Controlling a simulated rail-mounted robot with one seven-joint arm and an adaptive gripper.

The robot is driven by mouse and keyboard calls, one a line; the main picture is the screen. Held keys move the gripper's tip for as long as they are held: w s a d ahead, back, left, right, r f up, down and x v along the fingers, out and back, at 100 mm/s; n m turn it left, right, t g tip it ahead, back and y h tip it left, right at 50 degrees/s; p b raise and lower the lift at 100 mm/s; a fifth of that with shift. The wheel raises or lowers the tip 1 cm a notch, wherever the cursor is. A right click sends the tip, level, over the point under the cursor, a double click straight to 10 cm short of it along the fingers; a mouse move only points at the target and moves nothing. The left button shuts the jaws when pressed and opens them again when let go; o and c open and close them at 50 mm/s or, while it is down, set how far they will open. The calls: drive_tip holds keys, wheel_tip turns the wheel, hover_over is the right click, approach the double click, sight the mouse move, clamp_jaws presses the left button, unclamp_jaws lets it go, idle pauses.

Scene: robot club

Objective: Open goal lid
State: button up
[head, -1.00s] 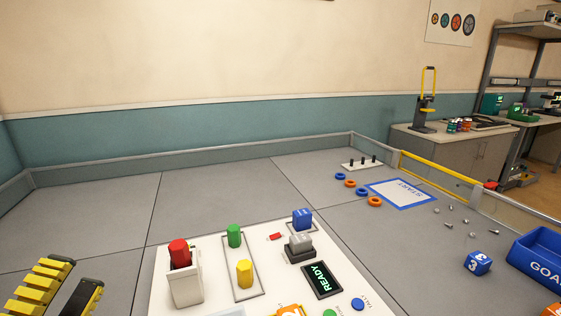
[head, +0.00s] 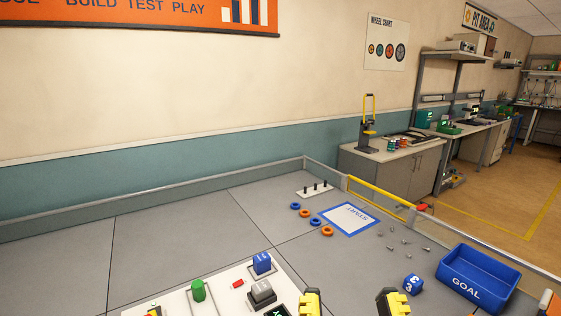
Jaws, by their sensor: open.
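The blue bin (head: 462,293) marked GOAL is at the lower right in the head view. Its inside shows from above, and I cannot make out a lid on it. My gripper (head: 352,303), with yellow and black fingers, is at the bottom edge, left of the bin and apart from it. The fingers are spread wide with nothing seen between them. The lower part of my gripper is cut off by the frame.
A white panel (head: 176,304) with coloured blocks is at the lower left. Rings, a START mat (head: 349,219) and small screws lie farther back. A low wall (head: 150,209) edges the grey floor.

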wheel_tip(320, 180, up, 37)
drive_tip(key=p, duration=3.3)
drive_tip(key=shift+p, duration=0.35)
drive_tip(key=shift+f, duration=0.1)
